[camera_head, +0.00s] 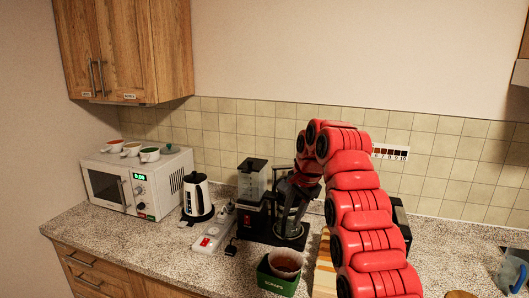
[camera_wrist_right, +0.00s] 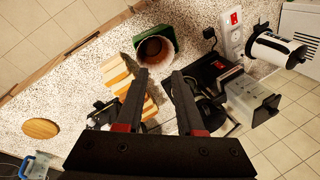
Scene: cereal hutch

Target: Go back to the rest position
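My right arm comes in from the lower right in the head view, and its gripper (camera_head: 291,208) hangs over the counter by the black coffee machine (camera_head: 252,180). In the right wrist view the two fingers of this gripper (camera_wrist_right: 159,76) stand apart with nothing held between them. Beyond the fingertips is a green box (camera_wrist_right: 147,41) with a pinkish-brown cup-like vessel (camera_wrist_right: 160,54) in its mouth. My left gripper is not in either view.
The green box (camera_head: 277,278), marked scraps, stands at the counter's front beside a striped wooden board (camera_head: 324,272). A power strip (camera_head: 212,236), kettle (camera_head: 197,195) and microwave (camera_head: 140,185) with cups on top stand left. A blue-handled jug (camera_head: 513,272) is far right.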

